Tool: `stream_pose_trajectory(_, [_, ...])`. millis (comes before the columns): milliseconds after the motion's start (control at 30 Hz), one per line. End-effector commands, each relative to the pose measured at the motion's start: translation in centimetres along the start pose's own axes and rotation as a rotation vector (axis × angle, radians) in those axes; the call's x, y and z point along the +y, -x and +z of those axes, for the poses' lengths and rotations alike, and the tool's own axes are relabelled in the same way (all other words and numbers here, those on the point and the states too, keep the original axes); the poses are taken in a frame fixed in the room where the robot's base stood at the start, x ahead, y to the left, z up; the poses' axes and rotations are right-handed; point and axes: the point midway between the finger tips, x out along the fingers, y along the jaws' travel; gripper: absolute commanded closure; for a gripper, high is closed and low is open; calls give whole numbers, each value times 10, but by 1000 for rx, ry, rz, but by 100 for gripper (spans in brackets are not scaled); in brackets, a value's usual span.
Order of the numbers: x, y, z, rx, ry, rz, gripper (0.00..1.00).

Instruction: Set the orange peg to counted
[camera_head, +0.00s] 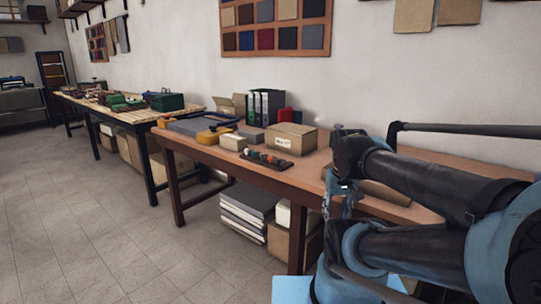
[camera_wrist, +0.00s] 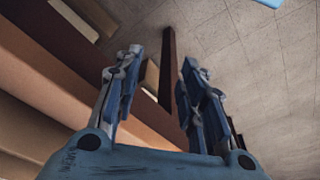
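A dark peg board (camera_head: 250,155) with a row of small coloured pegs lies near the front edge of the nearer wooden table (camera_head: 225,165) in the head view. An orange-looking peg (camera_head: 264,157) seems to stand in that row, but the pegs are too small to tell apart surely. My gripper (camera_wrist: 156,72) is open and empty in the wrist view, its two fingers well apart. In the head view it hangs at the table's front edge, right of the board and clear of it. The board is not recognisable in the wrist view.
A cardboard box (camera_head: 291,139) stands behind the board, with a small pale box (camera_head: 233,142) to its left. Binders (camera_head: 265,106) stand at the back. A flat box lies behind my arm. Grey stacked sheets (camera_head: 248,212) and boxes sit under the table. The floor (camera_head: 95,225) at left is clear.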

Motion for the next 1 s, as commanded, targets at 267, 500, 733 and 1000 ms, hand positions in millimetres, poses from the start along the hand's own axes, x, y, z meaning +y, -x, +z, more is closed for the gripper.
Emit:
stream_pose_trajectory(267, [-23,67,-78,-38,59,-14,63])
stream_pose_trajectory(500, [-52,115,-151,-74,113,-23,63])
stream_pose_trajectory(733, [-89,149,-220,-109,166,-29,63])
stream_pose_trajectory(1000, [-144,176,-296,-148,227,-32,63])
